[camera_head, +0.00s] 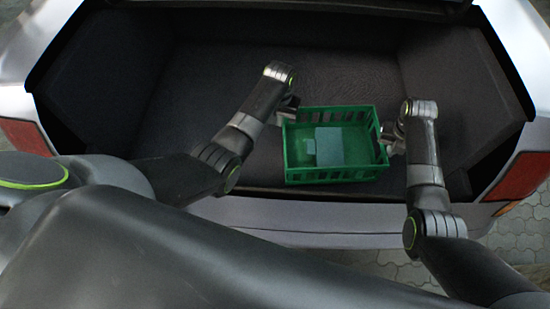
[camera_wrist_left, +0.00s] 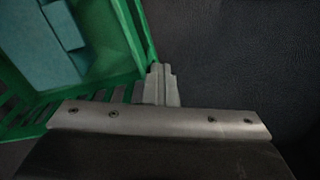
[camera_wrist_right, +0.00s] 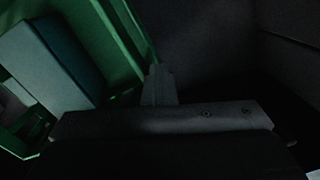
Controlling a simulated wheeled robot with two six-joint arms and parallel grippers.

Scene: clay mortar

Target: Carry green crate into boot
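The green crate (camera_head: 292,160) is inside the car boot (camera_head: 200,115), right of its middle and close to the front sill. It looks level; I cannot tell whether its base touches the boot floor. A blue-grey box (camera_head: 329,146) lies in the crate. My left gripper (camera_head: 291,108) is at the crate's left end, its fingers (camera_wrist_left: 161,85) closed at the green rim. My right gripper (camera_head: 386,137) is at the right end, its fingers (camera_wrist_right: 159,83) closed at the rim there. The wall between the fingertips is mostly hidden in both wrist views.
The boot's front sill (camera_head: 290,213) runs just below the crate. Red tail lights stand at the left (camera_head: 25,136) and right (camera_head: 519,177) of the opening. The dark boot floor is clear left of and behind the crate. Grey paving (camera_head: 525,230) shows outside.

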